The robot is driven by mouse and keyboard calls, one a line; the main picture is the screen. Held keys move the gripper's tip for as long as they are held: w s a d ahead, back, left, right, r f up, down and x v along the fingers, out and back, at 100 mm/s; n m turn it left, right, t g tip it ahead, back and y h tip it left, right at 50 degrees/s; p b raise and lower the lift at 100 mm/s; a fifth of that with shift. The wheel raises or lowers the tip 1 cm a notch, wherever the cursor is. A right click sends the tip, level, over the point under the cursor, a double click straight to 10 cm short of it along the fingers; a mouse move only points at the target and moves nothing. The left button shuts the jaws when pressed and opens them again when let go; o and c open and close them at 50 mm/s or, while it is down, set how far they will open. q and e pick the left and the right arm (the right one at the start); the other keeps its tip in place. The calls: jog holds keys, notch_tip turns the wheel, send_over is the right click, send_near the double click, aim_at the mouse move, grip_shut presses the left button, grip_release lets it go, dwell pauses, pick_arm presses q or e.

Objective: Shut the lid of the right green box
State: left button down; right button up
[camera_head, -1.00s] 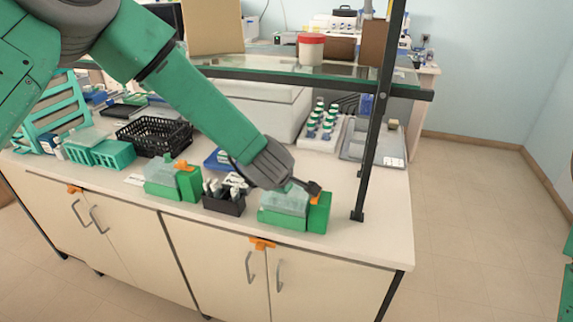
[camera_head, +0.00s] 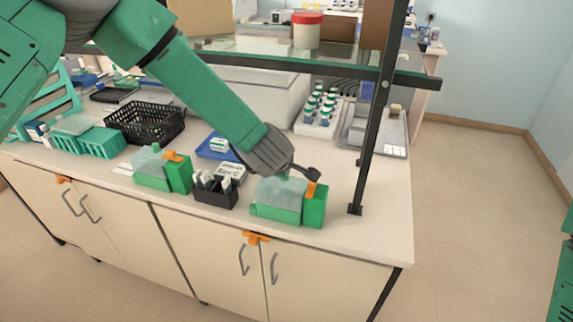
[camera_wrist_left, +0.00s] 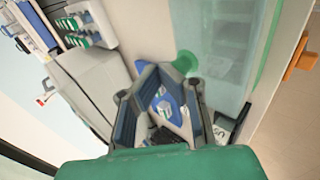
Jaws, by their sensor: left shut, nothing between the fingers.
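The right green box (camera_head: 312,214) stands near the front edge of the bench. Its pale translucent lid (camera_head: 280,190) lies over its top; I cannot tell whether it is fully down. An orange catch (camera_head: 311,194) sits at the right end of the box. My left gripper (camera_head: 314,173) is shut and empty, just above and behind the catch, apart from it. In the left wrist view the translucent lid (camera_wrist_left: 225,45) fills the right side, beside the gripper's fingers (camera_wrist_left: 165,72). My right gripper is out of view.
A black holder (camera_head: 215,192) with small bottles and another green box (camera_head: 178,175) stand to the left. A blue tray (camera_head: 212,148) lies behind. A dark shelf post (camera_head: 368,150) rises close on the right, under a glass shelf.

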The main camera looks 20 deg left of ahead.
aim_at(266, 193)
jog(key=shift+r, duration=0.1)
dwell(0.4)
